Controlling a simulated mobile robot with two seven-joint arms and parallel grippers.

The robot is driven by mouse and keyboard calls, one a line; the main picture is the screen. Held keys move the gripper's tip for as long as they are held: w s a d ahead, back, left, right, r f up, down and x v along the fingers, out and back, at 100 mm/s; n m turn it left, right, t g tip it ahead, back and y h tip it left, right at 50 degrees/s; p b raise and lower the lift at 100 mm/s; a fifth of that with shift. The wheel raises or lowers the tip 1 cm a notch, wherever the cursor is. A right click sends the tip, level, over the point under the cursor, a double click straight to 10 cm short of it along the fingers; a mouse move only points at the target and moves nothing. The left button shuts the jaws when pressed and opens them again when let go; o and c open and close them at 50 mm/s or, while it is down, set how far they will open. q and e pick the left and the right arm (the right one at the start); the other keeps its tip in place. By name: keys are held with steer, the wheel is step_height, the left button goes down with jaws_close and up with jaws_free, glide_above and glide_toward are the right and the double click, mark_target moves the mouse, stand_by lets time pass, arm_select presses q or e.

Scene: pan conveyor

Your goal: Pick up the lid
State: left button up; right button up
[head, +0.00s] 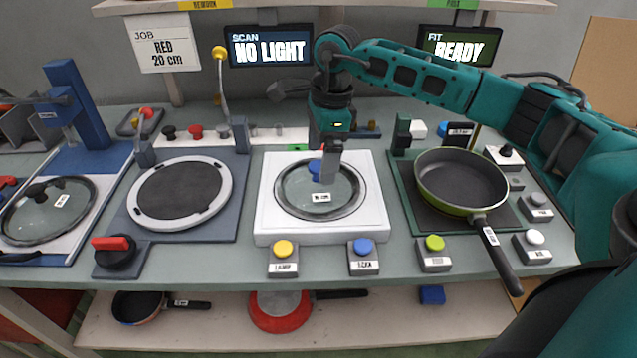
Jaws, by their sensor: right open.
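A second glass lid (72,217) with a black knob lies on the blue station at the far left. My left gripper is not in view.
A green-rimmed pan (461,178) sits on the right station, its handle over the front edge. A round plate (180,195) is at left. Labelled buttons, such as the yellow one (283,250), line the front. The scan screen (270,48) reads NO LIGHT; the fit screen reads READY.

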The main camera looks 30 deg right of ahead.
mark_target(319, 166)
steer(key=f, duration=0.4)
steer(key=shift+w+a, duration=0.15)
steer(key=shift+w, duration=0.1)
steer(key=shift+c, duration=0.4)
steer(key=shift+s+f, duration=0.1)
steer(key=shift+f, duration=0.05)
jaws_close()
